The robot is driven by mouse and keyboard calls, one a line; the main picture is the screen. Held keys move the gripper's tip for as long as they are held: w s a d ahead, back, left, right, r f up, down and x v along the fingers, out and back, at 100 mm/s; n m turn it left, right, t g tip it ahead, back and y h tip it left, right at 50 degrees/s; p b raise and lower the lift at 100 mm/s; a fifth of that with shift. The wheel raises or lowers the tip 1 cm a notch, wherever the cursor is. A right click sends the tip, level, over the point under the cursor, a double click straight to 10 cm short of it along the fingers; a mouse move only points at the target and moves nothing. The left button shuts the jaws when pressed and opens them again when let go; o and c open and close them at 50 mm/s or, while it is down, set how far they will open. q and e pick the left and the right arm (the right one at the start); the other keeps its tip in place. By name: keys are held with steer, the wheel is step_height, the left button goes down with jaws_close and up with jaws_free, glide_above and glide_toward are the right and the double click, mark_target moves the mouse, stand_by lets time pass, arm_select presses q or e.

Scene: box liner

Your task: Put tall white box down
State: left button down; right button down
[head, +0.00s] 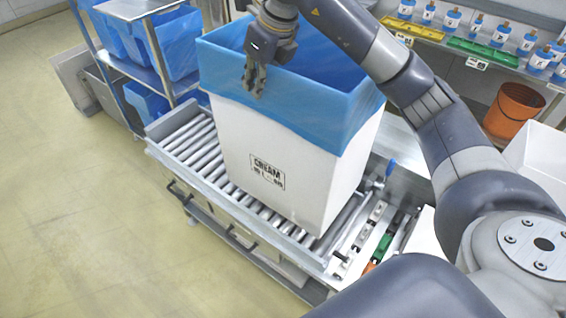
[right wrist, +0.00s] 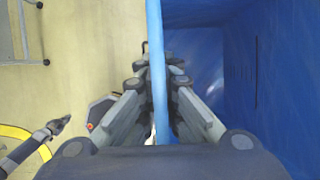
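The tall white box (head: 290,165) with the CREAM label stands over the roller conveyor (head: 190,140). Its base is at the rollers; I cannot tell whether it rests fully on them. A blue liner (head: 300,98) is folded over its rim. My right gripper (head: 254,84) points down at the box's left rim in the head view. In the right wrist view its fingers (right wrist: 158,95) are closed in on both sides of the blue-covered wall (right wrist: 155,40), one inside and one outside. The box's inside is blue and its floor is hidden.
A rack with blue-lined bins (head: 175,45) stands at the back left. A shelf of bottles (head: 500,35) runs along the back right, with an orange bucket (head: 513,108) below. Black handles (head: 230,232) stick out from the conveyor's front. The floor at left is clear.

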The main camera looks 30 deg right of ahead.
mark_target(259, 120)
steer(key=f+b, duration=0.2)
steer(key=f, duration=0.1)
steer(key=f+b, duration=0.1)
steer(key=f, duration=0.1)
steer(key=shift+s+a, duration=0.1)
steer(key=shift+s, duration=0.15)
step_height(259, 120, down, 4)
steer(key=b, duration=0.3)
steer(key=shift+w, duration=0.1)
steer(key=shift+f, duration=0.25)
steer(key=c, duration=2.3)
jaws_free()
steer(key=shift+f, duration=0.15)
steer(key=o, duration=0.5)
